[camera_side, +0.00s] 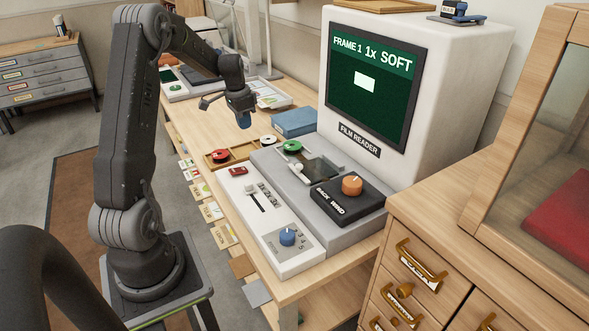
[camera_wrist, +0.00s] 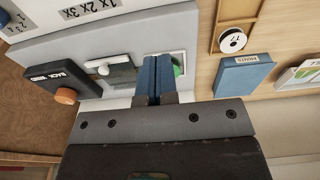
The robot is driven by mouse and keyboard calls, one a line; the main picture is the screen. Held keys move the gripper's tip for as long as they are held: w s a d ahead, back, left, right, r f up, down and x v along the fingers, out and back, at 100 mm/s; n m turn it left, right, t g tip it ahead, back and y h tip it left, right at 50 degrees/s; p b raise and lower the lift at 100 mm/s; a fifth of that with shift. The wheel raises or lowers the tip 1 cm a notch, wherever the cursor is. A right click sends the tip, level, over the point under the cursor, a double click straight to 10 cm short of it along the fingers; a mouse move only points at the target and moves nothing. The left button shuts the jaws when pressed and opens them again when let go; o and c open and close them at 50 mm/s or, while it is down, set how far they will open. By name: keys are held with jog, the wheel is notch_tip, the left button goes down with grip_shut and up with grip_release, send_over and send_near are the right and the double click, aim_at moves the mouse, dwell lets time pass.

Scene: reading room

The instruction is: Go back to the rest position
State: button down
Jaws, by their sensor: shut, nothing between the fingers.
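My gripper (camera_side: 242,112) hangs at the end of my raised arm, above the table behind the film reader's base in the side view. In the wrist view its two blue fingers (camera_wrist: 152,80) are together with nothing between them. The film reader (camera_side: 378,90) is a large white unit with a green screen reading "FRAME 1 1x SOFT". Its grey base (camera_side: 265,160) carries a green reel (camera_side: 292,146), a glass plate and a black box with an orange knob (camera_side: 352,185). In the wrist view the fingers partly cover the green reel.
A white control panel (camera_side: 270,225) with a blue knob runs along the table's front edge. A blue box (camera_side: 294,122) and a wooden tray (camera_side: 232,160) with reels stand near the base. A wooden drawer cabinet (camera_side: 430,240) stands at right. Paper trays (camera_side: 270,98) lie behind.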

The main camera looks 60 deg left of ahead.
jog(key=d+r+t, duration=0.1)
jog(key=d+r, duration=0.5)
jog(key=d, duration=0.4)
jog(key=d+r, duration=0.5)
jog(key=d, duration=0.5)
jog(key=s+d+r+t, duration=0.2)
jog(key=s+d+t, duration=0.1)
jog(key=s+d, duration=1.1)
jog(key=d, duration=0.4)
jog(key=shift+s+d+r, duration=0.2)
jog(key=shift+s, duration=0.15)
